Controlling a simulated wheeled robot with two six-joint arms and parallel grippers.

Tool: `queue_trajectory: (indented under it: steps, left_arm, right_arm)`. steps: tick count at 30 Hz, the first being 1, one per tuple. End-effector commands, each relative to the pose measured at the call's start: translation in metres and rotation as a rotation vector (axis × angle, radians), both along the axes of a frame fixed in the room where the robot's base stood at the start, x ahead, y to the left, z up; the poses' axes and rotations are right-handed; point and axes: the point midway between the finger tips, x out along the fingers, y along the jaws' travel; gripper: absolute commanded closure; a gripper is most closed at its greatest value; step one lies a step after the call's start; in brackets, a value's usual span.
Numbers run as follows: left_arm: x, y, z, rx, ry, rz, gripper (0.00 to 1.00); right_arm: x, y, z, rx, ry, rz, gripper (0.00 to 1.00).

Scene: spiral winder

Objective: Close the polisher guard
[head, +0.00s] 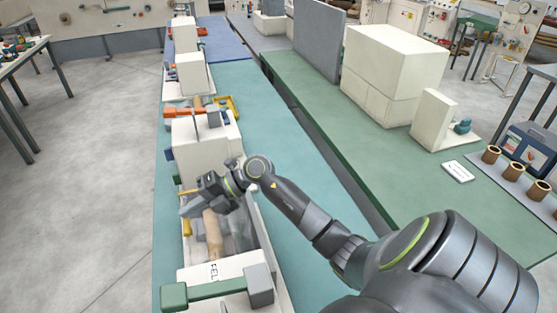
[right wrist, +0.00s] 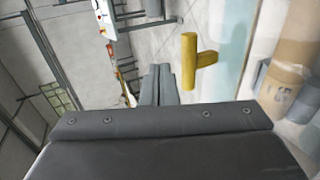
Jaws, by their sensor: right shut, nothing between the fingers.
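My right gripper (head: 187,209) is shut and empty, above the left side of a machine on the teal bench. Its closed fingers (right wrist: 160,84) show in the right wrist view. A yellow T-shaped handle (right wrist: 189,60) stands a little right of the fingertips there, apart from them. A pale see-through panel (right wrist: 228,35) shows behind the handle and looks like the polisher guard. In the head view, my gripper and wrist hide part of this area, and the guard's exact position is hard to tell. A tan roller (head: 213,232) lies in the machine below my wrist. My left gripper is not in view.
A cream housing (head: 205,142) stands behind the machine. A cream block with a green bar (head: 205,290) is in front. The teal bench (head: 285,205) is clear to the right, under my arm. A green bench (head: 320,110) with cream boxes stands farther right. Open floor lies left.

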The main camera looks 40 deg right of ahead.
Motion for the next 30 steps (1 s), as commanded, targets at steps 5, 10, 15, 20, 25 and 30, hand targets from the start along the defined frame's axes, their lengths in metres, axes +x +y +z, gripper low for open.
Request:
queue_trajectory:
  steps: [5,10,15,20,25,30]
  left_arm:
    - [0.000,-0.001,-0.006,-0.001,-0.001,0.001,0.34]
    - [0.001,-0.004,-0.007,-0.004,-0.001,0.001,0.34]
    - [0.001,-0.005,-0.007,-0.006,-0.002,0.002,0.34]
    - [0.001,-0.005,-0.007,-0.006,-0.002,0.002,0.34]
    - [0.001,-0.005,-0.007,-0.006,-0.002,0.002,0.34]
    - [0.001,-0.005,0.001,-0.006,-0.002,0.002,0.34]
  right_arm:
    - [0.003,0.001,-0.011,0.002,-0.001,0.000,1.00]
    - [0.004,0.002,-0.014,0.001,-0.002,0.000,1.00]
    - [0.004,0.002,-0.015,0.001,-0.002,0.000,1.00]
    - [0.004,0.002,-0.015,0.001,-0.002,0.000,1.00]
    - [0.004,0.002,-0.014,0.001,-0.002,0.000,1.00]
    - [0.006,-0.004,-0.004,0.000,-0.002,0.000,1.00]
